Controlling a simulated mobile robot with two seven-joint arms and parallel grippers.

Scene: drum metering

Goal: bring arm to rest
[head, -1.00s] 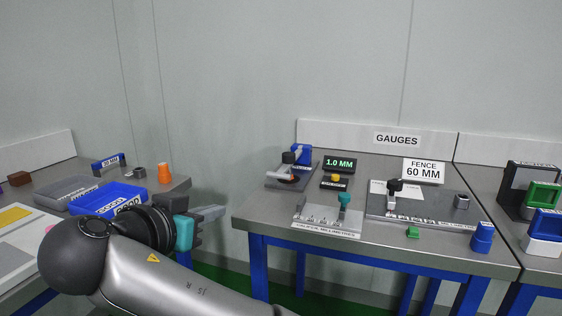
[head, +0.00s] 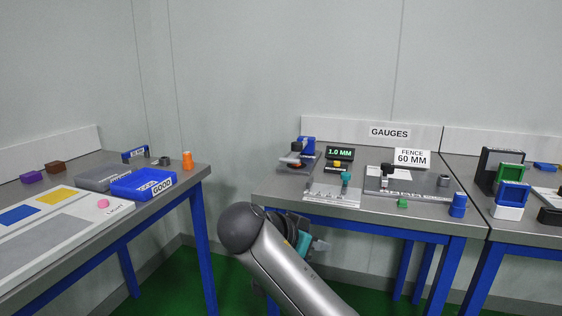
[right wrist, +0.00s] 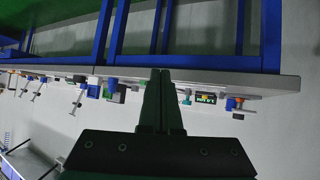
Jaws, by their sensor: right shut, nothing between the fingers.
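My right arm comes up from the bottom of the head view, its elbow bent. My right gripper (head: 322,246) is partly hidden behind the arm, in front of the gauges table (head: 290,192) and lower than its top. In the right wrist view my right gripper (right wrist: 161,75) shows its two fingers closed together, with nothing between them. That view is turned over, and the table edge (right wrist: 220,82) runs across behind the fingertips. My left gripper is not in view.
The gauges table carries a 1.0 MM display (head: 340,153), a fence plate (head: 415,190) and a blue cylinder (head: 458,205). The left table has a blue GOOD bin (head: 143,184), a grey bin (head: 106,178) and an orange piece (head: 187,161). Green floor (head: 180,285) is open between the tables.

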